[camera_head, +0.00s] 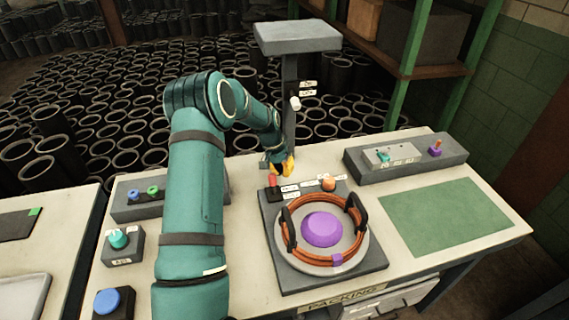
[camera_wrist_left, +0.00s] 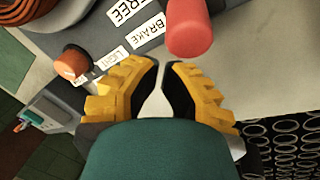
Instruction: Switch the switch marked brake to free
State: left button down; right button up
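The brake switch is a red lever (camera_head: 272,181) at the back left corner of the grey station with the orange ring. In the left wrist view the lever (camera_wrist_left: 188,30) stands beside the BRAKE label (camera_wrist_left: 147,32), close beyond the fingertips. The FREE label (camera_wrist_left: 128,10) lies past BRAKE, farther from my gripper. The lever's base is hidden in the wrist view. My left gripper (camera_head: 284,168) is behind the lever and beside it. Its yellow fingers (camera_wrist_left: 162,66) come together at the tips with nothing between them. I see no contact with the lever. My right gripper is not in view.
An orange knob (camera_head: 328,184) marked LIGHT is right of the lever. The orange ring (camera_head: 287,232) surrounds a purple dome (camera_head: 321,229) in front. A grey post (camera_head: 289,115) rises behind my gripper. A control box (camera_head: 408,156) stands right; the green mat (camera_head: 445,218) is clear.

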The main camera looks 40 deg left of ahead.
pick_arm(q)
jog(key=shift+s+d+r, duration=0.1)
jog(key=shift+s+r, duration=0.1)
jog(key=shift+s, duration=0.65)
